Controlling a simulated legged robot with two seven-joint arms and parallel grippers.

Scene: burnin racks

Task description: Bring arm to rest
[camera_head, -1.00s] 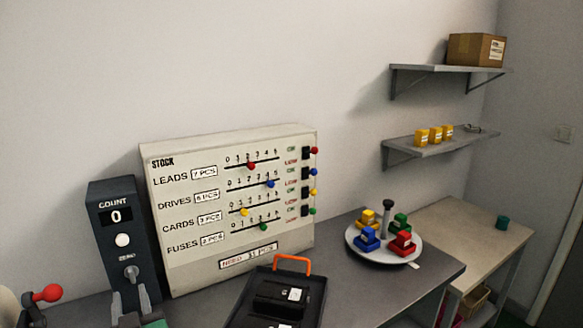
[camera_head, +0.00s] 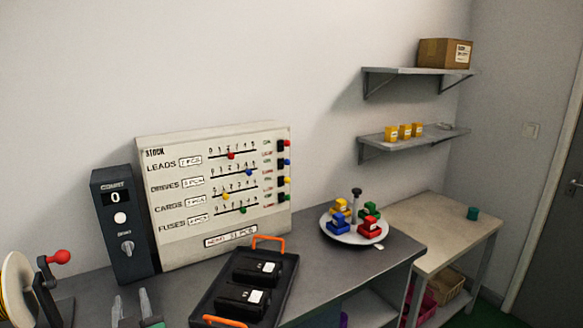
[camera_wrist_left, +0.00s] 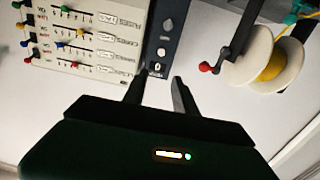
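My left gripper (camera_head: 131,306) shows at the bottom left of the head view, in front of the dark counter box. Its two grey fingers stand apart with nothing between them. In the left wrist view the two dark fingers (camera_wrist_left: 157,92) are also apart and empty, with the counter box (camera_wrist_left: 165,35) beyond them. My right gripper is in neither view.
A black tray (camera_head: 205,300) with orange handles holds two black units. A round turntable (camera_head: 352,238) carries coloured blocks. A spool (camera_head: 18,285) with a red-knobbed crank stands at far left. Wall shelves (camera_head: 420,137) hang right.

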